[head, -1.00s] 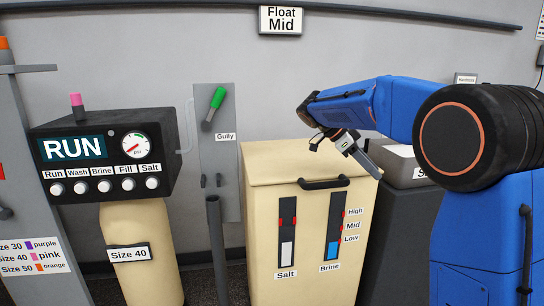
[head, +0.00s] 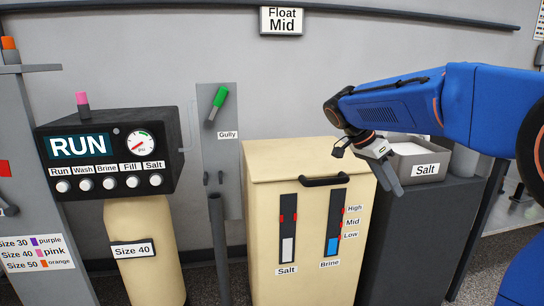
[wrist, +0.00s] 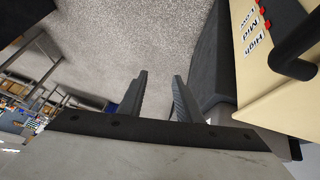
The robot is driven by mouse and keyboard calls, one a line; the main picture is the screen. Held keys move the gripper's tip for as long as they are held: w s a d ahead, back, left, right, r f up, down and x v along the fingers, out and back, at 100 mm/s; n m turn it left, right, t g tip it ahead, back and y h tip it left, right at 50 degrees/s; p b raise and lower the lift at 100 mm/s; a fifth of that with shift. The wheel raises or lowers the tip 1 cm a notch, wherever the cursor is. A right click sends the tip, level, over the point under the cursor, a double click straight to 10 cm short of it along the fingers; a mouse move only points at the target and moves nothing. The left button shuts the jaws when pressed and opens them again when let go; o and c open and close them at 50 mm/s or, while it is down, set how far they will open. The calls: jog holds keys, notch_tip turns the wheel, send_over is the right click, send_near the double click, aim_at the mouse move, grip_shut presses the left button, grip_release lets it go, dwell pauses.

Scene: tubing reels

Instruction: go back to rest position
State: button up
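My gripper (head: 394,180) hangs at the end of my blue arm, in front of the salt tray and right of the cream cabinet, in the head view. It points down and slightly right. In the wrist view its two grey fingers (wrist: 160,78) stand apart with nothing between them, and speckled floor shows beyond. The gripper is open and touches nothing that I can see. The cream cabinet (head: 268,215) has a black handle (head: 324,181), a salt gauge and a brine gauge.
The grey salt tray (head: 425,170) sits on a dark stand (head: 410,240) close behind my gripper. The control box (head: 110,155) reads RUN, on a cream Size 40 tank (head: 140,275). A green-handled Gully lever (head: 218,98) is on a wall panel. Open floor lies at right.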

jog(key=s+a+f+n+t+y, duration=0.1)
jog(key=s+f+n+t+y, duration=0.1)
jog(key=s+f+n, duration=0.3)
jog(key=s+a+f+n+t+y, duration=0.1)
jog(key=s+f+n, duration=0.4)
jog(key=s, duration=0.9)
jog(key=s+a+f+n+t+y, duration=0.1)
jog(key=s+f+n+y, duration=0.3)
jog(key=s, duration=0.6)
jog(key=shift+a+f+n+t, duration=0.4)
jog(key=shift+n+t, duration=0.3)
jog(key=shift+t, duration=0.1)
